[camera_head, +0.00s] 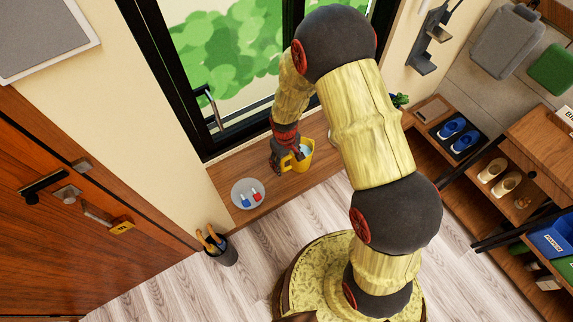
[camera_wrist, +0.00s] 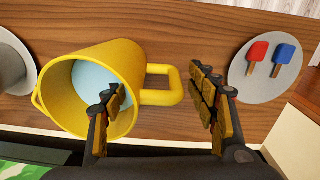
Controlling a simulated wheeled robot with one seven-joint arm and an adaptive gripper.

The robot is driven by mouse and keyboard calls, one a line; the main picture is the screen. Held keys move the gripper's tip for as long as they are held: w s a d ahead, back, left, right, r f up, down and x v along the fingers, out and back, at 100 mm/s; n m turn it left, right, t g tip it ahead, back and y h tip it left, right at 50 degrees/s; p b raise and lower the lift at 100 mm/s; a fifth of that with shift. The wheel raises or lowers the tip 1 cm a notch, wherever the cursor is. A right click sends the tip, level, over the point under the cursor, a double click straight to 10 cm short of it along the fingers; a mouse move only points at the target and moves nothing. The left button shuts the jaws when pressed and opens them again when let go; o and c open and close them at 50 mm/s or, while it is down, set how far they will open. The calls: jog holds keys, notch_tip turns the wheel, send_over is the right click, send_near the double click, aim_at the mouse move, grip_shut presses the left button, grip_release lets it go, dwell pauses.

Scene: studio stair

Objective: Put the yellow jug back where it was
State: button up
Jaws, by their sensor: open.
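The yellow jug (camera_head: 305,160) stands on the wooden ledge (camera_head: 222,177) below the window, with pale blue inside it. In the wrist view the jug (camera_wrist: 125,62) has its mouth turned towards the lower left and its handle to the right. My gripper (camera_head: 284,156) is at the jug's handle side. In the wrist view my gripper (camera_wrist: 160,95) is open, with one finger over the jug's mouth and the other to the right of the handle. I cannot tell whether the left finger is inside the jug or above it.
A round grey dish (camera_head: 238,187) with a red and a blue tag lies on the ledge, left of the jug; it also shows in the wrist view (camera_wrist: 240,72). A grey object (camera_wrist: 12,65) sits at the wrist view's left edge. A dark bin (camera_head: 225,255) stands on the floor.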

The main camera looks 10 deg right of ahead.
notch_tip(320, 180, up, 10)
jog(key=shift+s+a+f+b, duration=0.1)
jog(key=shift+f+b, duration=0.15)
jog(key=shift+b, duration=0.1)
jog(key=s+d+r+m+t, duration=0.15)
jog(key=s+r, duration=0.25)
jog(key=r, duration=0.5)
jog(key=s+d+r+m+t, duration=0.1)
jog(key=s+d+r, duration=0.15)
jog(key=r, duration=0.65)
jog(key=s+d+r+m+t, duration=0.1)
jog(key=s+r, duration=0.3)
jog(key=r, duration=0.5)
jog(key=s+d+r+m+t, duration=0.1)
jog(key=s+r+t, duration=0.1)
jog(key=s+r, duration=0.3)
jog(key=s, duration=0.4)
jog(key=shift+s, duration=0.35)
jog(key=shift+d+f, duration=0.1)
jog(key=shift+f, duration=0.05)
notch_tip(320, 180, down, 20)
jog(key=b, duration=2)
